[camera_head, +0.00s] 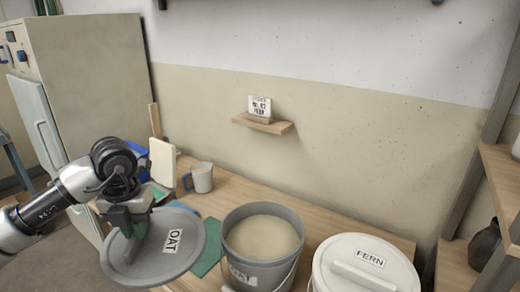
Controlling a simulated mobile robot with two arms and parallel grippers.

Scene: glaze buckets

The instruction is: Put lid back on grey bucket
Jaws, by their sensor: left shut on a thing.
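The grey lid (183,262), labelled OAT, is held by my left gripper (138,228) at the left, over the table's left edge. It is tilted so its top faces me. The gripper is shut on the lid's top, where the grip itself is partly hidden by the fingers. The grey bucket (260,268), also labelled OAT, stands open on the table to the right of the lid. Pale cream glaze shows inside it. The lid is apart from the bucket. My right gripper is not in view.
A white bucket with a FERN-labelled lid (335,277) stands right of the grey bucket. A mug (202,177) and a green cloth (211,232) are on the table (325,222). A small wall shelf (263,124) holds a card. Shelving stands at the right.

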